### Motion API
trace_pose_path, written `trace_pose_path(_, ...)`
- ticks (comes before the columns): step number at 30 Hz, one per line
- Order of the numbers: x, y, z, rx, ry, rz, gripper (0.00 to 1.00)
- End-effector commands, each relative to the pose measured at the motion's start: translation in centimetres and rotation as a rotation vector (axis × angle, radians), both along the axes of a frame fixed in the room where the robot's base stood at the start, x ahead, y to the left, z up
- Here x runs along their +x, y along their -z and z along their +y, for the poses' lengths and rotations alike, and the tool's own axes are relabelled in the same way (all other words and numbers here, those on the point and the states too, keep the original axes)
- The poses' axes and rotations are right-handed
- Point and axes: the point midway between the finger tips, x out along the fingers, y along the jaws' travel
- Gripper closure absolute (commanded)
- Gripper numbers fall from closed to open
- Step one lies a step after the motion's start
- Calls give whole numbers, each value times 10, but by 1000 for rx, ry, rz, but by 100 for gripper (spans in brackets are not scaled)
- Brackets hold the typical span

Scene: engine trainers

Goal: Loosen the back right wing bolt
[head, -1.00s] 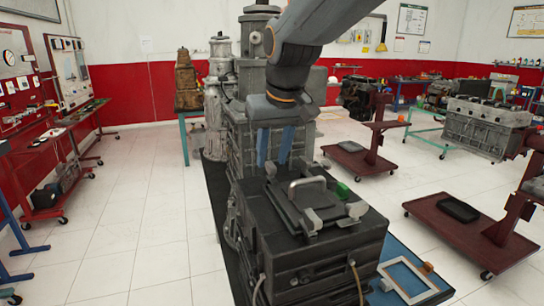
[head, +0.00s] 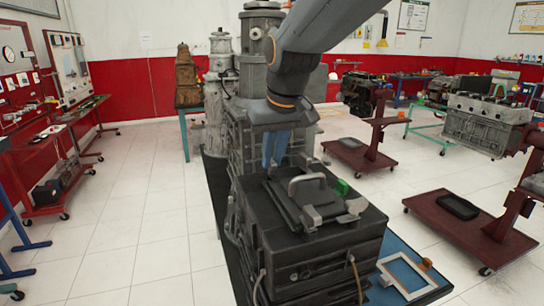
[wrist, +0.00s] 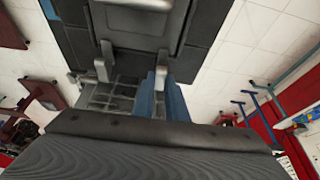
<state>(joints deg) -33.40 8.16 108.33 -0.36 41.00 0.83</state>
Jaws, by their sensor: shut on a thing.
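A dark engine box (head: 290,255) has a flat lid with a grey handle (head: 305,180). Two grey wing bolts show at the lid's near side, one on the left (head: 310,219) and one on the right (head: 356,206). My gripper (head: 273,163) points down at the lid's far left corner, its blue fingers close together. In the wrist view, the wing bolt (wrist: 160,74) there sits at the fingertips (wrist: 162,90), and the fingers are shut on it. The other far wing bolt (wrist: 105,62) stands apart from them. The head view mostly hides the far bolts.
A tall grey engine (head: 240,130) rises just behind the box. A green block (head: 341,187) lies by the lid's right side. A blue bench with a white frame (head: 405,281) and an orange piece (head: 427,264) is at right.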

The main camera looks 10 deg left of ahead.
Motion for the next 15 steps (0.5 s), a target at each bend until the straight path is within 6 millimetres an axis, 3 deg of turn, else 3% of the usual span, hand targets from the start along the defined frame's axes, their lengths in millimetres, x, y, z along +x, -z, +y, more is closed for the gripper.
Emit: trace_pose_path(15,4,2,-2,3,-347,0,100)
